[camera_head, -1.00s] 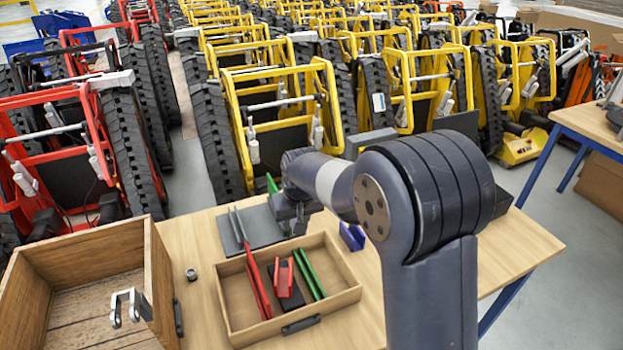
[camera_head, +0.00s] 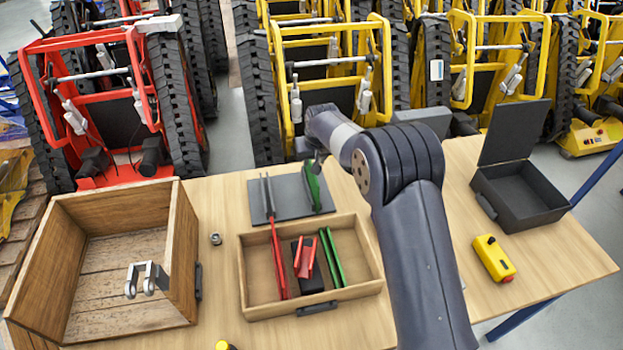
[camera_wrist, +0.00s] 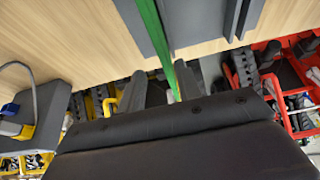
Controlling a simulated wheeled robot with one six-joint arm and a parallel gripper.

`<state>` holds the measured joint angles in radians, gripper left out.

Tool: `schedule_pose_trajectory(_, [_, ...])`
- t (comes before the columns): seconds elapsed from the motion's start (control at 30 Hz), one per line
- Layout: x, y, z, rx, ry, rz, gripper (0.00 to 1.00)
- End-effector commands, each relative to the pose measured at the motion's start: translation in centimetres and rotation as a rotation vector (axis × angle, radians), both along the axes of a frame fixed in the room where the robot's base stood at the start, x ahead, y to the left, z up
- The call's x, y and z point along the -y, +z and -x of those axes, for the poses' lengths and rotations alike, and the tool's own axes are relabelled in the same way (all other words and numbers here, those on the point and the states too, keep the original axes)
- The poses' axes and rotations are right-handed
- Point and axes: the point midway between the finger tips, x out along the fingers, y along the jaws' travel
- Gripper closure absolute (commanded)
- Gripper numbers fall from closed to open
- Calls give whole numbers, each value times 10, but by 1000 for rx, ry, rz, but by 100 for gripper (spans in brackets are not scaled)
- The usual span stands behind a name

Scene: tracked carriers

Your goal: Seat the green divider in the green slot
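The green divider (camera_head: 312,187) is a thin upright slab over the right part of a dark grey plate (camera_head: 290,208). My gripper (camera_head: 318,158) is at its upper end. In the wrist view the green divider (camera_wrist: 153,32) runs between my dark fingers (camera_wrist: 172,82), which look shut on it. Whether its lower edge touches the plate is unclear. The green slot (camera_head: 334,258) is a pair of parallel green strips on the right side of the wooden tray (camera_head: 257,312), in front of and apart from the divider.
Red strips (camera_head: 278,265) and a black block (camera_head: 310,283) with red pieces lie in the tray. Grey uprights (camera_head: 268,195) stand on the plate. A wooden crate (camera_head: 185,262) is left, an open black case (camera_head: 515,200) and a yellow box (camera_head: 494,258) right. Carriers stand behind the table.

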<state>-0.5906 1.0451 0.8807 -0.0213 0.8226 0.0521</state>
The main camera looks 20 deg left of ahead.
Motion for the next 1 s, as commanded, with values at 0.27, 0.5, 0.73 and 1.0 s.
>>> schedule_pose_trajectory(0.27, [-13,-39,-8,-1,0,1,67])
schedule_pose_trajectory(0.5, [-15,-45,-12,0,0,0,67])
schedule_pose_trajectory(0.73, [-15,-45,-11,0,0,0,76])
schedule_pose_trajectory(1.0, [-15,-45,-11,-1,0,1,98])
